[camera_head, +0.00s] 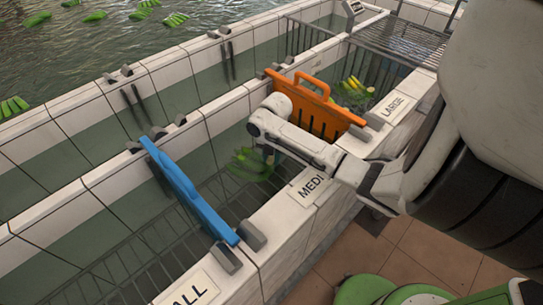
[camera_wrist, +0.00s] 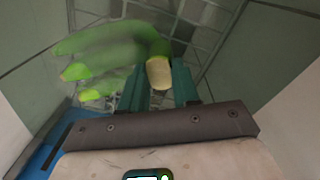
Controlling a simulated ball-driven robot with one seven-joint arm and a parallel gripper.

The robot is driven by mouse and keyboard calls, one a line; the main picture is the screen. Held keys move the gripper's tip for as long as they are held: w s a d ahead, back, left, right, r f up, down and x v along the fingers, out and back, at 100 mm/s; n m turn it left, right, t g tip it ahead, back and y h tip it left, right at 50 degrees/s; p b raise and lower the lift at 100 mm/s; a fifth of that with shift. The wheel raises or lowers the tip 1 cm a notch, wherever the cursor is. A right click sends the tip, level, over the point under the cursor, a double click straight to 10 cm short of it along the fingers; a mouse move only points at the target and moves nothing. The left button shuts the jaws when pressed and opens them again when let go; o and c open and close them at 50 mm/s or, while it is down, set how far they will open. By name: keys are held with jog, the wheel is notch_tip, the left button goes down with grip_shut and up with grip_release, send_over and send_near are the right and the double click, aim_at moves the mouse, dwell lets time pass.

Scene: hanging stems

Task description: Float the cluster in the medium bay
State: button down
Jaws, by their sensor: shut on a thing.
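A green banana cluster (camera_head: 248,166) hangs below my gripper (camera_head: 268,152) in the medium bay, between the blue divider (camera_head: 188,188) and the orange divider (camera_head: 315,103). In the wrist view, my gripper's teal fingers (camera_wrist: 159,90) are shut on the pale cut crown of the cluster (camera_wrist: 105,52), whose fingers spread left. The cluster is low inside the bay, over a wire grid; I cannot tell how far it is in the water. The medium label (camera_head: 308,188) on the near wall is partly covered by my arm.
The large bay, beyond the orange divider, holds a yellow-green cluster (camera_head: 354,90). The small bay's label (camera_head: 190,290) is at the near left. More green clusters (camera_head: 95,16) float in the water behind. Tiled walls edge the bays.

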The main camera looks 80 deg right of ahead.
jog(key=shift+f+b, duration=0.3)
jog(key=shift+f, duration=0.3)
dwell(0.3)
jog(key=c, duration=0.8)
grip_release()
jog(key=shift+o, duration=0.2)
notch_tip(320, 180, up, 28)
jog(key=p, duration=0.7)
jog(key=shift+s+r+p, duration=0.15)
jog(key=shift+s+p, duration=0.15)
dwell(0.4)
